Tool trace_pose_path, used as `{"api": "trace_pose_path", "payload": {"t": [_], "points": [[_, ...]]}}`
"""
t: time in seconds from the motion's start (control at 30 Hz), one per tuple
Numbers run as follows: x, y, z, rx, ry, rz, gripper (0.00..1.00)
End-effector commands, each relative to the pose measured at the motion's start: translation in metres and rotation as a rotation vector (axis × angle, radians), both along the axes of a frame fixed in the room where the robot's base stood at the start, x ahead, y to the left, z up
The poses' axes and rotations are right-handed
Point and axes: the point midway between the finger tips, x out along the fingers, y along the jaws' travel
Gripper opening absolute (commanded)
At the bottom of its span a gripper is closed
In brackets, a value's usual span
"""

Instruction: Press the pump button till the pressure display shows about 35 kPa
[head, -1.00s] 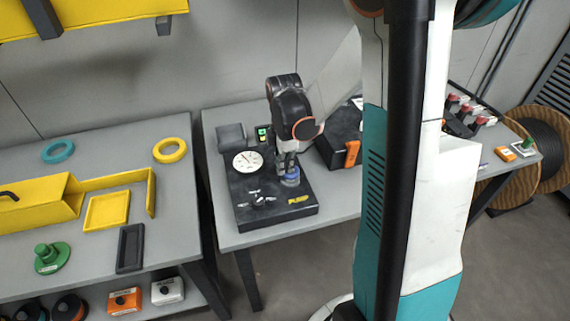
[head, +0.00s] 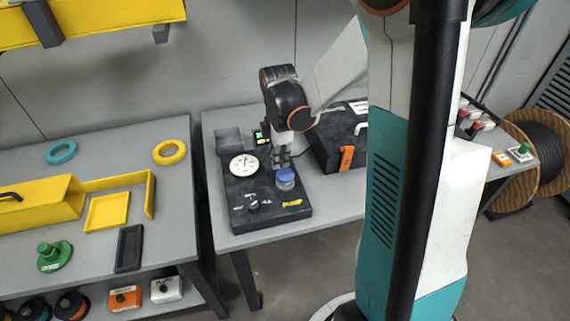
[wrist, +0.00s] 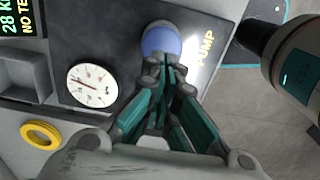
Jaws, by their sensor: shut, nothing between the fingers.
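The blue pump button (head: 286,175) stands on the black pump unit (head: 240,215), beside the yellow PUMP label; its blue top also shows in the wrist view (wrist: 160,38). My gripper (head: 282,158) is shut and empty, just behind and above the button in the head view. In the wrist view its fingertips (wrist: 166,62) overlap the button's near edge; I cannot tell whether they touch.
A round white gauge (head: 243,165) and a small metal valve (head: 253,203) sit on the unit. A black case with an orange latch (head: 346,158) stands close to its right. A yellow ring (head: 169,152) lies on the left table. A grey tray (head: 229,138) is behind the gauge.

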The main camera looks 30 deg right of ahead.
Motion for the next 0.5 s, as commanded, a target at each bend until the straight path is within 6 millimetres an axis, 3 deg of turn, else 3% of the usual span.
{"api": "trace_pose_path", "payload": {"t": [0.03,0.2,0.5], "points": [[0.000,0.001,0.016,0.001,0.000,0.001,0.00],[0.000,0.001,0.049,0.000,0.000,0.001,0.00],[0.000,0.001,0.077,0.000,0.000,0.001,0.00]]}}
